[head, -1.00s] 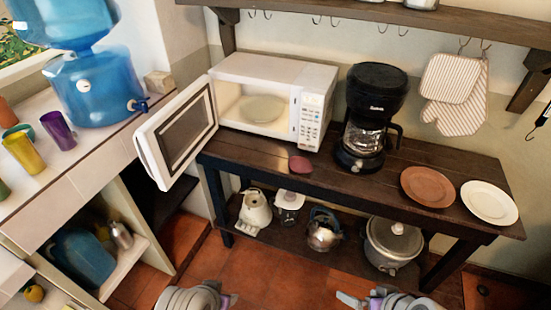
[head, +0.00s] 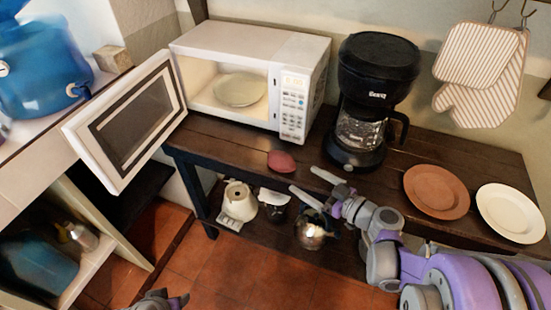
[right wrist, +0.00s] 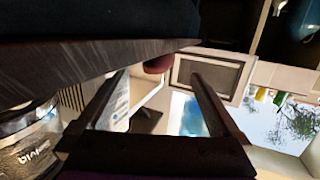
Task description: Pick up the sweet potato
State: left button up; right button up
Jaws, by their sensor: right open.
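The sweet potato (head: 282,161), small and reddish, lies on the dark wooden table (head: 235,142) near its front edge, in front of the microwave. My right gripper (head: 303,179) is open and empty, its two fingers pointing left towards the sweet potato, a short way to its right. In the right wrist view the sweet potato (right wrist: 157,64) shows beyond and between the open fingertips (right wrist: 158,76), partly hidden by the table edge. My left gripper (head: 172,300) only just shows at the bottom edge of the head view; its jaws are not clear.
The white microwave (head: 305,90) stands open behind, its door (head: 130,115) swung out to the left, a plate inside. A black coffee maker (head: 375,95) stands right of the sweet potato. A brown plate (head: 436,190) and a white plate (head: 510,212) lie further right.

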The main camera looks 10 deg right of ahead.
aim_at(285, 166)
jog(key=x, duration=0.3)
jog(key=shift+w+a, duration=0.25)
jog(key=shift+a, duration=0.05)
jog(key=shift+r+x, duration=0.2)
jog(key=shift+x, duration=2.55)
jog(key=shift+w+d, duration=0.1)
jog(key=shift+d, duration=0.05)
jog(key=shift+c, duration=0.3)
jog(key=c, duration=1.4)
